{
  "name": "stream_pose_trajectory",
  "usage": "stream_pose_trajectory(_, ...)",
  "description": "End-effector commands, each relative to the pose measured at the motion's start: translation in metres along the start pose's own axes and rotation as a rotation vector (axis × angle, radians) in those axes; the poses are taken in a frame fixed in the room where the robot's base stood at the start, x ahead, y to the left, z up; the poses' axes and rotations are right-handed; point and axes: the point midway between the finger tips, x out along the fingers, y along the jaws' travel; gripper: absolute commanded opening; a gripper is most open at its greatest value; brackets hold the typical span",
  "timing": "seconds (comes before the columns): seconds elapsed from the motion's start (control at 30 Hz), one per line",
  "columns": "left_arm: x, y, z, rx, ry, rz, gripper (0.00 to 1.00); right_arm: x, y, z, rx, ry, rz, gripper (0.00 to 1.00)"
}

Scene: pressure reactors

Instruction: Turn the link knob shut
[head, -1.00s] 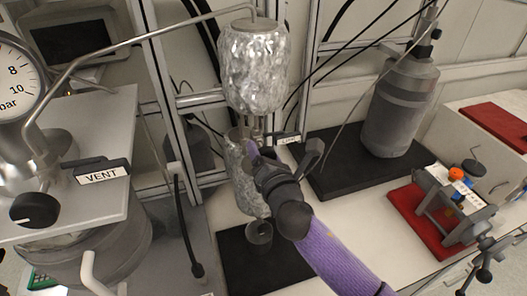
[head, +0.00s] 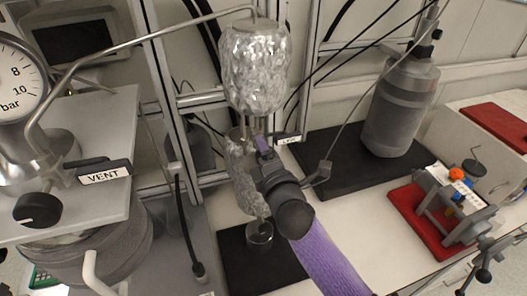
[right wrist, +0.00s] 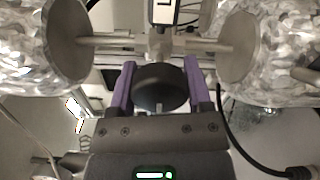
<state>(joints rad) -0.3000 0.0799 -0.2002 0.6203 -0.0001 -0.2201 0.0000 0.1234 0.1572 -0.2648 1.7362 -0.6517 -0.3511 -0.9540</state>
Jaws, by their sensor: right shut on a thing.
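The link knob (right wrist: 160,88) is a round black knob with a small light mark at its lower edge. It sits on a metal fitting between two foil-wrapped cylinders, beside a small white label (right wrist: 164,12). My right gripper (right wrist: 160,66) is shut on the knob, with a purple finger on either side. In the head view my right gripper (head: 262,150) reaches between the upper foil cylinder (head: 254,65) and the lower one (head: 243,180). There the knob is hidden behind the gripper, and the label (head: 290,139) shows just right of it. My left gripper is not in view.
A gauge (head: 15,85) and a black VENT knob (head: 38,209) with its label (head: 104,173) are at the left. A thin metal tube (head: 150,38) runs to the upper cylinder. A grey bottle (head: 402,105) stands on a black mat at the right, behind a red tray (head: 405,200).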

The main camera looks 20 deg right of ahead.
Motion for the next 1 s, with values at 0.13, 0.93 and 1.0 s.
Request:
stream_pose_trajectory(0.13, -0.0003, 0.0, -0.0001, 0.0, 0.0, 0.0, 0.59, 0.0, -0.0001, 0.0003, 0.034, -0.001, -0.001, 0.05)
stream_pose_trajectory(0.93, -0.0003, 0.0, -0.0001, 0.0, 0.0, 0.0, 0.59, 0.0, -0.0001, 0.0, 0.05, 0.0, -0.001, 0.99)
stream_pose_trajectory(1.0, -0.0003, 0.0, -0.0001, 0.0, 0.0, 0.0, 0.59, 0.0, -0.0001, 0.0, 0.05, 0.0, -0.001, 0.99)
